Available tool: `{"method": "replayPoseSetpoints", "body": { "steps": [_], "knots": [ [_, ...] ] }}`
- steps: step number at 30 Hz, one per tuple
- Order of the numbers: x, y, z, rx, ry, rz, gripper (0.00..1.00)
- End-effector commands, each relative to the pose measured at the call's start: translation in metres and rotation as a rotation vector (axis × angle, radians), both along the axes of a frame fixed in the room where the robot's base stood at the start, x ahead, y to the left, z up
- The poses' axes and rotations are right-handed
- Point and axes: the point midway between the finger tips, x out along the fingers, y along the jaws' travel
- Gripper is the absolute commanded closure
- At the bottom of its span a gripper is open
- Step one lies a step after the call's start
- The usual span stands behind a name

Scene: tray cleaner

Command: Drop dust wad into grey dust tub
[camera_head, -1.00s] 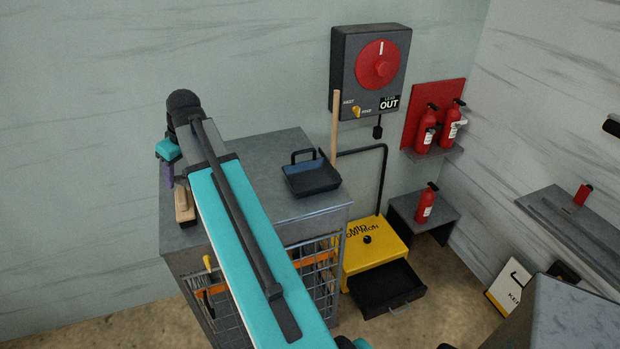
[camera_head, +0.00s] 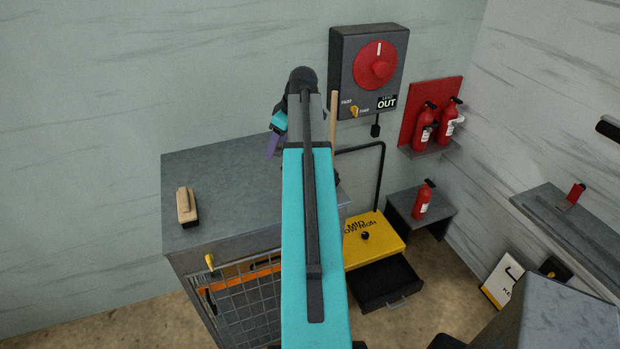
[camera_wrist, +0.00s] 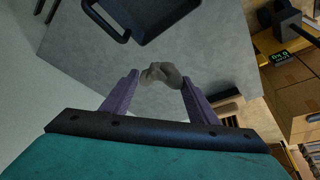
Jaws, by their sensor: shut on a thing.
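The dust wad (camera_wrist: 162,73) is a small grey-brown lump between the two purple fingertips of my gripper (camera_wrist: 159,79) in the wrist view. My gripper is shut on it, above a grey top. In the head view my gripper (camera_head: 274,146) shows only in part, left of my arm, above the bench; the wad cannot be made out there. I cannot pick out a grey dust tub for certain in either view; my arm hides part of the bench.
A black tray with a handle (camera_wrist: 148,30) lies beyond the fingertips in the wrist view. The grey bench (camera_head: 235,185) carries a wooden brush (camera_head: 187,206) at left. A yellow box (camera_head: 372,242) with an open black drawer (camera_head: 386,284) stands right of it.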

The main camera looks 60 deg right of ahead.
Motion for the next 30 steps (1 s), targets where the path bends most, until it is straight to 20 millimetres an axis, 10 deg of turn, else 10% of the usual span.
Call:
{"method": "replayPoseSetpoints", "body": {
  "steps": [12,30],
  "knots": [
    [-0.081,-0.071,0.007,0.002,0.000,0.019,0.67],
    [-0.090,-0.076,0.005,0.001,0.000,0.022,0.67]
  ]
}}
